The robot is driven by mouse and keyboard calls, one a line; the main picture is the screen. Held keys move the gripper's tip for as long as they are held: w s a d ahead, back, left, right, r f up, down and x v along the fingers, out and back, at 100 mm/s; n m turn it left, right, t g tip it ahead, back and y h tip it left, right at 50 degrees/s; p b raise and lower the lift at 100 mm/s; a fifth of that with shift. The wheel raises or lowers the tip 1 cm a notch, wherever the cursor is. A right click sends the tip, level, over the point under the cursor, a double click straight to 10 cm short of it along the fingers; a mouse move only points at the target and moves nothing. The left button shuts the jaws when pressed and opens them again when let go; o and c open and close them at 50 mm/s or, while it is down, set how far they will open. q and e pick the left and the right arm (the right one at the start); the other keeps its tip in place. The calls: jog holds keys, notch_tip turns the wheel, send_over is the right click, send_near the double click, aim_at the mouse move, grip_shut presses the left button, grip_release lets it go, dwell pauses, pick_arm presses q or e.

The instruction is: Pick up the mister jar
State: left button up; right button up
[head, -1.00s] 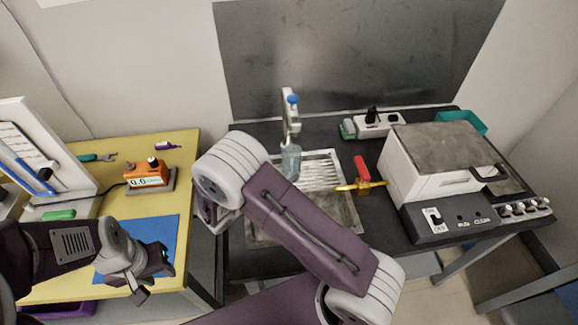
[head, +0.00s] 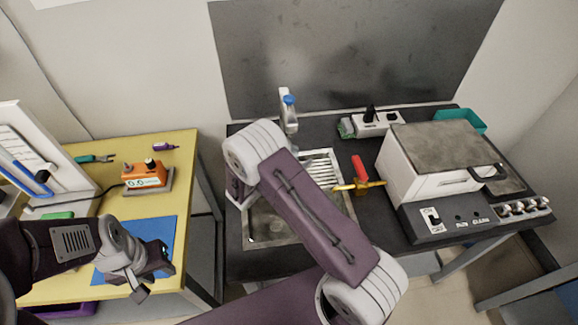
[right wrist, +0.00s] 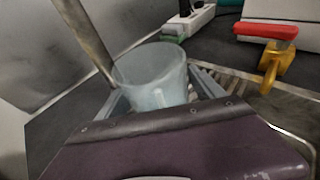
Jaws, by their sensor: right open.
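The mister jar, a translucent pale-blue jar (right wrist: 152,80), stands upright at the sink in the right wrist view. In the head view it is hidden behind my right arm. My right gripper (right wrist: 160,98) is open, with a grey finger showing on either side of the jar's lower part. I cannot tell whether they touch it. In the head view the right gripper is hidden behind its own wrist. My left gripper (head: 153,278) is open and empty over the blue mat (head: 163,232) on the yellow table.
The faucet (head: 288,112) rises close behind the jar. The metal sink (head: 262,232) has a ribbed drainboard. A red-handled yellow tap (head: 359,172) is right of it, then a white machine (head: 425,170). A power strip (head: 378,124) lies behind.

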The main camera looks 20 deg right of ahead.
aim_at(294, 150)
grip_shut()
jog(key=shift+r, duration=0.1)
notch_tip(294, 150, up, 3)
jog(key=p, duration=0.2)
jog(key=shift+p, duration=0.3)
jog(key=shift+r+p, duration=0.3)
jog(key=shift+r, duration=0.2)
jog(key=s+a, duration=0.4)
jog(key=a, duration=0.3)
jog(key=s+a, duration=0.5)
jog(key=a, duration=0.3)
jog(key=shift+a+f+p, duration=0.3)
jog(key=shift+p, duration=0.05)
jog(key=shift+s, duration=0.1)
